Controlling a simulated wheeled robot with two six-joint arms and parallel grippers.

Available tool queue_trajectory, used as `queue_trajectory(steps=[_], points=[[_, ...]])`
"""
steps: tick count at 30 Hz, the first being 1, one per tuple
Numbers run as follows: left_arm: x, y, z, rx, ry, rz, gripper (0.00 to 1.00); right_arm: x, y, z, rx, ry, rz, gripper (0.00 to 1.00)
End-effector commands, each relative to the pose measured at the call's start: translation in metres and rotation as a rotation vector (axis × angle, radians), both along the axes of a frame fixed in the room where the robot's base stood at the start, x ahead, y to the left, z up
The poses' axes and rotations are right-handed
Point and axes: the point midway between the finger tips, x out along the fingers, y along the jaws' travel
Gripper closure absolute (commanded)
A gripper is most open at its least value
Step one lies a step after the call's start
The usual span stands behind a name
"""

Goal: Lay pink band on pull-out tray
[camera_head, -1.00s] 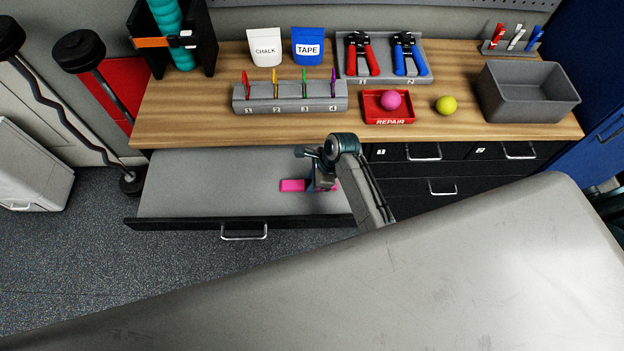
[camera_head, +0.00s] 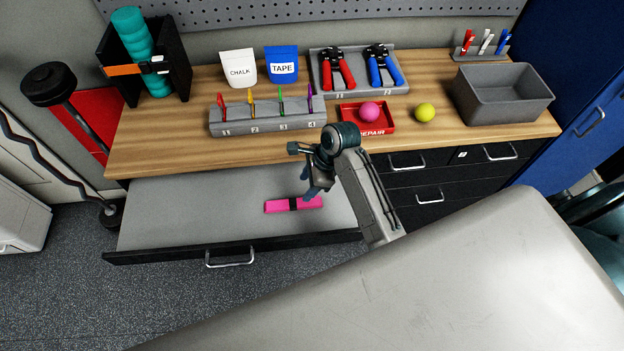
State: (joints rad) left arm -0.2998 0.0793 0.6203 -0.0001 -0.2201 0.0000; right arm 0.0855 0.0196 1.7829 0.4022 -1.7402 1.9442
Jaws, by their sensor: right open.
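The pink band (camera_head: 276,206), with a dark strip around its middle, lies flat on the grey pull-out tray (camera_head: 170,215), towards its right front. The tray is drawn out below the wooden bench top. My right gripper (camera_head: 309,194) is open just above and behind the band, and the band is not in its jaws. Its arm comes up from the lower right and partly hides the tray's right end. My left gripper is not in view.
On the bench (camera_head: 160,135) stand a numbered band holder (camera_head: 270,121), a red repair tray (camera_head: 372,127) with a pink ball (camera_head: 369,112), a yellow ball (camera_head: 425,112) and a grey bin (camera_head: 505,95). The tray's left half is clear.

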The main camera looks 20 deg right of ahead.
Motion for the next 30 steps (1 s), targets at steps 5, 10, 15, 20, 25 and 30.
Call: queue_trajectory(steps=[5,10,15,20,25,30], points=[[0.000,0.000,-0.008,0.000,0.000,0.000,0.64,-0.002,-0.010,0.022,-0.001,-0.004,-0.001,0.50],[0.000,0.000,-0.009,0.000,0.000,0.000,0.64,-0.003,-0.012,0.030,0.000,-0.001,0.001,0.50],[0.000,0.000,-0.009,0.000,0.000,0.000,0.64,-0.003,-0.012,0.031,0.000,0.000,0.000,0.50],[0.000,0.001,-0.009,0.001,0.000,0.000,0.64,-0.003,-0.012,0.031,0.000,0.000,0.000,0.50],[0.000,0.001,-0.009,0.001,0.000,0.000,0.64,-0.003,-0.012,0.031,0.000,0.000,0.000,0.50],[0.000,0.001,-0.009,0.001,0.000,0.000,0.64,-0.003,-0.012,0.031,0.000,0.000,0.000,0.50]])
